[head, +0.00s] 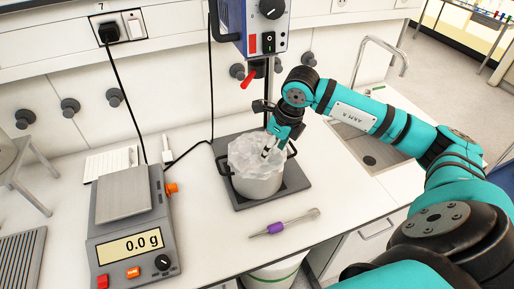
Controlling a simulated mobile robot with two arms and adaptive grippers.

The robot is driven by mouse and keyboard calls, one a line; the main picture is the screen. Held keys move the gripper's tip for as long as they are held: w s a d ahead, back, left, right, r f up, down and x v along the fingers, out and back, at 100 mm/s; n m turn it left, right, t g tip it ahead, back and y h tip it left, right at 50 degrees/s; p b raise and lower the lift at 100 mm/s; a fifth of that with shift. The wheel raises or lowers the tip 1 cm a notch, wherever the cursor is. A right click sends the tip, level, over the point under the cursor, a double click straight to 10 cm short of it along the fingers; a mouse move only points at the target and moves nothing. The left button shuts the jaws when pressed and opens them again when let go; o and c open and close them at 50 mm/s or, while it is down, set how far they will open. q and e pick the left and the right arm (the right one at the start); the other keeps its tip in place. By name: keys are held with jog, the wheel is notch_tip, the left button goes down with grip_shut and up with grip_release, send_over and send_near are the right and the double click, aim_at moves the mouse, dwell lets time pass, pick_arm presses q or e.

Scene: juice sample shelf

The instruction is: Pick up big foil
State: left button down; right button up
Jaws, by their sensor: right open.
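A crumpled, silvery foil-like cover (250,150) lies over the top of a metal pot (258,187) near the middle of the bench. I take this cover to be the big foil. My right gripper (268,151) points down at the right part of the foil, its fingertips over or at the foil's surface. Its jaws are open, with nothing seen held. I cannot tell whether the fingertips touch the foil. My left gripper is out of view.
The pot stands on a dark stand base (292,179) under a blue mixer head (254,25). A scale (133,225) reading 0.0 g is at left. A purple-banded pipette (280,227) lies in front. A sink (368,148) is at right.

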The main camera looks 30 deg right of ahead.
aim_at(257, 145)
jog(key=w, duration=0.1)
jog(key=w+a+p, duration=0.1)
jog(key=w, duration=0.1)
jog(key=w+p, duration=0.1)
jog(key=shift+w+a+r, duration=0.2)
jog(key=shift+a, duration=0.15)
jog(key=shift+f+p, duration=0.35)
jog(key=shift+f, duration=0.45)
jog(key=shift+w, duration=0.1)
jog(key=shift+c, duration=0.4)
jog(key=c, duration=0.9)
